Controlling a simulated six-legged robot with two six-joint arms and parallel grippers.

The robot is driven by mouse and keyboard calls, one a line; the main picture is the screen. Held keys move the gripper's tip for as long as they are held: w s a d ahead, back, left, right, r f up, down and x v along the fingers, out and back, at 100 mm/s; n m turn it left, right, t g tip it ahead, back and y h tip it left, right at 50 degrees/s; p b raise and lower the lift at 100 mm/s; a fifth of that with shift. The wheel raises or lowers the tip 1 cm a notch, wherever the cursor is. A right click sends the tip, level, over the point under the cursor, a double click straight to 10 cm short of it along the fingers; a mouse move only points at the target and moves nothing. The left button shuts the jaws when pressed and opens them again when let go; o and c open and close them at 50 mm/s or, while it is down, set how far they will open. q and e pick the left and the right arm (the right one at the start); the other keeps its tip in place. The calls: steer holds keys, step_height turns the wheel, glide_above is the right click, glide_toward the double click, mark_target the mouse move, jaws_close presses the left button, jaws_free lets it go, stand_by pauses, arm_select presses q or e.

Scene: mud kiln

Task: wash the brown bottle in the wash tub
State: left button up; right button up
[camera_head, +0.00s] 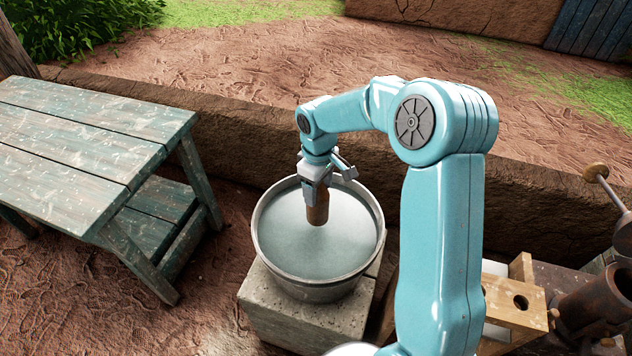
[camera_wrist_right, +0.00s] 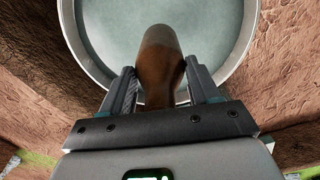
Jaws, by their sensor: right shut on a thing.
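The brown bottle (camera_head: 318,210) is held by my right gripper (camera_head: 316,184) over the wash tub (camera_head: 262,245). The bottle points downward in the head view, with its lower end over or at the grey water; I cannot tell whether it touches the water. The tub is a round metal basin filled with water. In the right wrist view, my right gripper (camera_wrist_right: 160,88) is shut on the bottle (camera_wrist_right: 160,60), with a finger on each side, and the tub's rim (camera_wrist_right: 80,50) curves behind it. My left gripper is in neither view.
The tub stands on a stone block (camera_head: 300,318). A weathered green wooden table (camera_head: 85,140) stands at the left. A low mud wall (camera_head: 240,135) runs behind the tub. At the right are a wooden piece with a hole (camera_head: 512,300) and a rusty metal device (camera_head: 600,300).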

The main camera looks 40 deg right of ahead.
step_height(320, 180, down, 15)
steer(key=b, duration=1)
steer(key=shift+r, duration=0.15)
steer(key=shift+w, duration=0.1)
